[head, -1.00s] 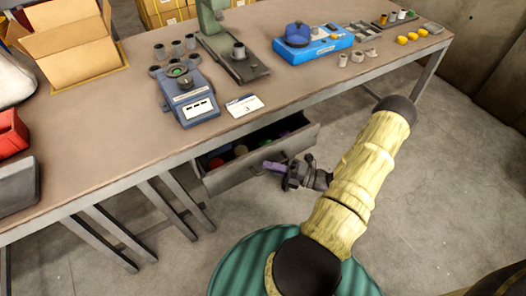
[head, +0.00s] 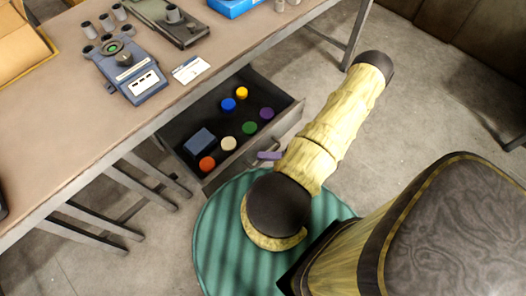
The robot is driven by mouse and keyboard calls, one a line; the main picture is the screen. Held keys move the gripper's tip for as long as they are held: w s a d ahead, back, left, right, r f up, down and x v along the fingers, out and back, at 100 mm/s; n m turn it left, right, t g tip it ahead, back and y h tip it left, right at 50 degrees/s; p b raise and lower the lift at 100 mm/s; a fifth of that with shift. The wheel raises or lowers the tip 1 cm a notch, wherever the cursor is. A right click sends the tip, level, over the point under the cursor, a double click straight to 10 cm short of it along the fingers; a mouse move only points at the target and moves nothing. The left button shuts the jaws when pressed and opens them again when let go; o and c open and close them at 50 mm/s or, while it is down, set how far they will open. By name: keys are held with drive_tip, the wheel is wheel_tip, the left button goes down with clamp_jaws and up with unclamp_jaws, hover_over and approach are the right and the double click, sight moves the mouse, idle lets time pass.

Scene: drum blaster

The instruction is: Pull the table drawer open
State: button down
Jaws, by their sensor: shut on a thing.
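The table drawer (head: 287,122) is pulled well out from under the table edge, and its inside shows. It holds several round coloured caps, among them an orange-red one (head: 207,163), a blue one (head: 228,104) and a green one (head: 249,128). A blue-grey box (head: 199,142) also lies in it. My gripper (head: 268,155) is at the middle of the drawer front, shut on the drawer handle. Only a small purple part of it shows. My arm hides the rest of the gripper, and the handle itself is not clearly seen.
The brown table (head: 62,130) carries a blue-grey device (head: 130,72), a white card (head: 190,69) and several grey cylinders. Floor to the right of the drawer is free.

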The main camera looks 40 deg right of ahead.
drive_tip(key=c, duration=1.5)
unclamp_jaws()
drive_tip(key=b+v, duration=0.1)
drive_tip(key=v, duration=1.6)
drive_tip(key=shift+d, duration=0.25)
drive_tip(key=shift+s, duration=0.15)
